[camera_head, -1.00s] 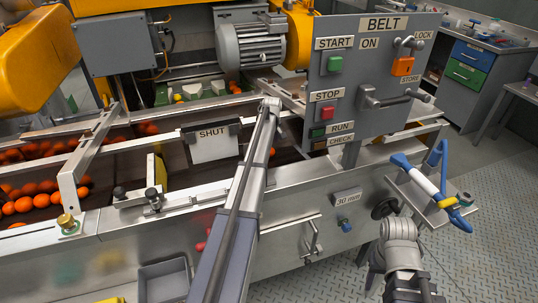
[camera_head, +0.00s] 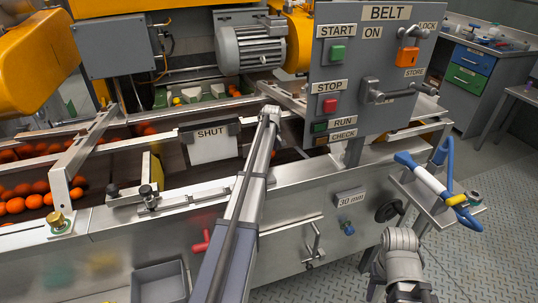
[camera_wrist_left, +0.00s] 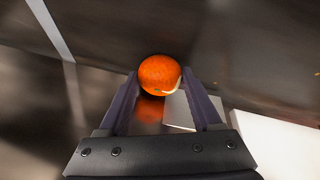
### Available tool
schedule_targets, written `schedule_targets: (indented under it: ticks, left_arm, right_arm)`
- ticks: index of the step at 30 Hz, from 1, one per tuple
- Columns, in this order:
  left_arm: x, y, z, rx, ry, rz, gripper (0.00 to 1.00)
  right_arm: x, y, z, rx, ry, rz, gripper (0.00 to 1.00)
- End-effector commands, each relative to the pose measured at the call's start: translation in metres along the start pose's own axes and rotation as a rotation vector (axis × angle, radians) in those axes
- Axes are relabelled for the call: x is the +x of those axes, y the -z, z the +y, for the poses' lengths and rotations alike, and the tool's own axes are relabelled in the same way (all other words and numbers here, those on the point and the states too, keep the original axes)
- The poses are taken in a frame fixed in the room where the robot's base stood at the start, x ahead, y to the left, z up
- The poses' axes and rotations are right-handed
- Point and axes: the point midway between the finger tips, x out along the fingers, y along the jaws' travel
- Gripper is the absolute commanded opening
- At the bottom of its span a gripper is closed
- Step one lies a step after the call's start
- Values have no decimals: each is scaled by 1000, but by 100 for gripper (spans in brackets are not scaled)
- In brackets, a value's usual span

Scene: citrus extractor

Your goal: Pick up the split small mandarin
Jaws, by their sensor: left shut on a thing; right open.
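A small orange mandarin (camera_wrist_left: 160,75) is between the tips of my left gripper (camera_wrist_left: 160,88) in the left wrist view. It has a pale split mark on its lower right side. My left gripper is shut on it, above a dark surface. In the head view my left arm reaches up over the machine's front rail, and the mandarin in that gripper cannot be made out. My right gripper (camera_head: 402,268) is at the lower right, in front of the machine and apart from the fruit. Its fingertips are hard to make out.
Several oranges (camera_head: 20,200) lie on the belt at the left. A white SHUT plate (camera_head: 212,143) stands beside my left arm. The BELT panel (camera_head: 375,75) carries an orange padlock (camera_head: 407,57). A grey bin (camera_head: 160,283) is below. A blue-and-white tool (camera_head: 430,178) rests on a side shelf.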

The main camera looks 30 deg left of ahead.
Motion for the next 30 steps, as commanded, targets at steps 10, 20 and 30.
schedule_targets:
  ticks: [10,20,30]
  left_arm:
    - [0,0,0,0,0,0,9]
    - [-4,-1,0,0,0,0,9]
    - [-40,6,4,0,0,0,9]
  right_arm:
    - [0,0,0,0,0,0,50]
    - [-4,0,0,0,0,0,50]
    - [-40,-2,4,0,0,0,50]
